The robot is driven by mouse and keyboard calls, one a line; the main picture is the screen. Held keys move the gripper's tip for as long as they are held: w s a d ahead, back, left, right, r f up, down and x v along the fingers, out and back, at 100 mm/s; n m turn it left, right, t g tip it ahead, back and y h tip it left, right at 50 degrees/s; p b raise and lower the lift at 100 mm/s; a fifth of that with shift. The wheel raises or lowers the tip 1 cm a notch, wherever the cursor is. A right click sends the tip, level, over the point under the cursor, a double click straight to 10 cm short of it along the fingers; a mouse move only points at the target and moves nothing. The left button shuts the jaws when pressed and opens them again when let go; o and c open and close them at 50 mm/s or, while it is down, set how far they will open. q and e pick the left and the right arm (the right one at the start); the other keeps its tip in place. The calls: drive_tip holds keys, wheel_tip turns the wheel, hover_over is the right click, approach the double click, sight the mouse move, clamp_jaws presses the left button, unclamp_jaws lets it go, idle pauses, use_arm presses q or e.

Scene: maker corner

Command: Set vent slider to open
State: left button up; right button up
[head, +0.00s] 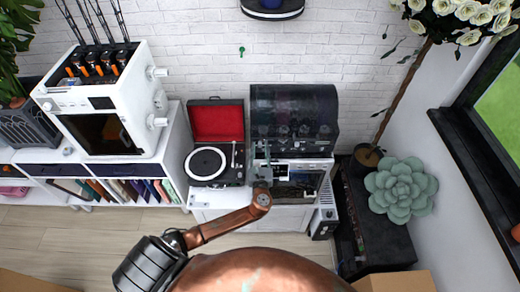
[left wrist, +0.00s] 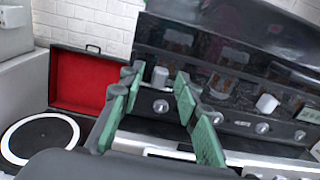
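A black dome-topped machine (head: 295,105) stands on a white cabinet, with a dark front panel and a row of round knobs below it. In the left wrist view, its panel (left wrist: 225,60) carries a white tab (left wrist: 160,77) and another white tab (left wrist: 267,104) to the right. Either could be the vent slider; I cannot tell which, nor its setting. My left gripper (head: 262,162) is in front of the machine's left part. In the wrist view its green-padded fingers (left wrist: 157,88) are apart, with the first tab showing between them. I cannot tell whether they touch it. My right gripper is out of view.
An open record player (head: 209,163) with a red-lined lid stands just left of the machine. A white boxy machine (head: 108,105) stands on the shelf further left. A succulent (head: 401,190) and a potted tree (head: 367,156) are at the right.

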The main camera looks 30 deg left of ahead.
use_arm(q)
clamp_jaws()
idle(0.3)
idle(0.4)
